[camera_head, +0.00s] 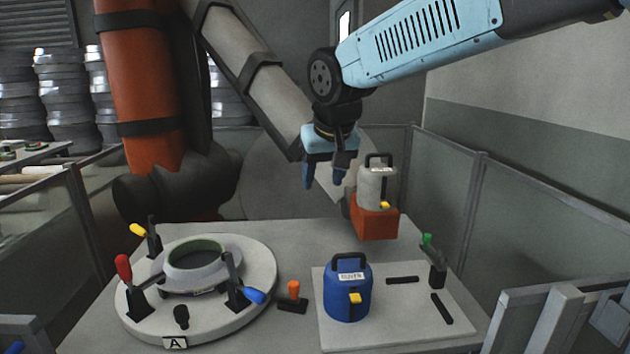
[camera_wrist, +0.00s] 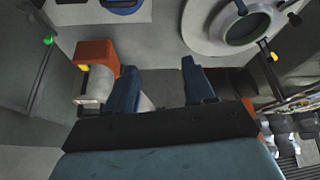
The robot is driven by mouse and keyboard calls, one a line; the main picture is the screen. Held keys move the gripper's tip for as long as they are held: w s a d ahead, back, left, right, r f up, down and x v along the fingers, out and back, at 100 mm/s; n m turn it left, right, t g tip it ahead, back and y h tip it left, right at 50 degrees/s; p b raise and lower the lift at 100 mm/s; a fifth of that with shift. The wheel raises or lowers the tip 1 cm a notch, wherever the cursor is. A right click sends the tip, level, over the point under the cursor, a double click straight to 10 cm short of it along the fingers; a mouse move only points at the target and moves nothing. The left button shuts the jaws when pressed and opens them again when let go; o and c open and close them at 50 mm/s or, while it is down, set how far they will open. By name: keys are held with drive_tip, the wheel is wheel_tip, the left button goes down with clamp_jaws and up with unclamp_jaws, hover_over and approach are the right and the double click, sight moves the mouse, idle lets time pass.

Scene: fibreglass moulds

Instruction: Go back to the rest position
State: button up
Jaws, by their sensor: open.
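My gripper (camera_head: 324,178) hangs above the back of the table, below the light-blue arm link in the head view. Its two blue fingers are apart, with nothing between them. In the wrist view my gripper (camera_wrist: 158,88) also shows open and empty. A grey canister with a black handle (camera_head: 377,188) stands on an orange block (camera_head: 375,222) just right of the gripper, apart from it. The same orange block (camera_wrist: 97,54) and grey canister (camera_wrist: 98,86) lie left of the fingers in the wrist view.
A blue canister (camera_head: 347,292) stands on a pale board (camera_head: 400,325) with black strips and a green-topped clamp (camera_head: 437,265). A round mould fixture (camera_head: 200,290) with coloured-handled clamps fills the table's left. Mesh-like fence panels (camera_head: 540,240) stand around the table.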

drive_tip(key=s+d+f+m, duration=0.1)
drive_tip(key=s+d+f, duration=0.1)
drive_tip(key=s+d, duration=0.6)
drive_tip(key=s+d+f+m+h, duration=0.1)
drive_tip(key=s+d+f+m, duration=0.1)
drive_tip(key=s+d, duration=0.6)
drive_tip(key=d, duration=0.5)
drive_tip(key=shift+s+d+f+m+t, duration=0.15)
drive_tip(key=shift+d+f+m+t, duration=0.15)
drive_tip(key=shift+d+f, duration=0.05)
drive_tip(key=shift+s+d+f, duration=0.1)
drive_tip(key=shift+s+f, duration=0.05)
drive_tip(key=shift+s, duration=0.05)
drive_tip(key=shift+c, duration=0.4)
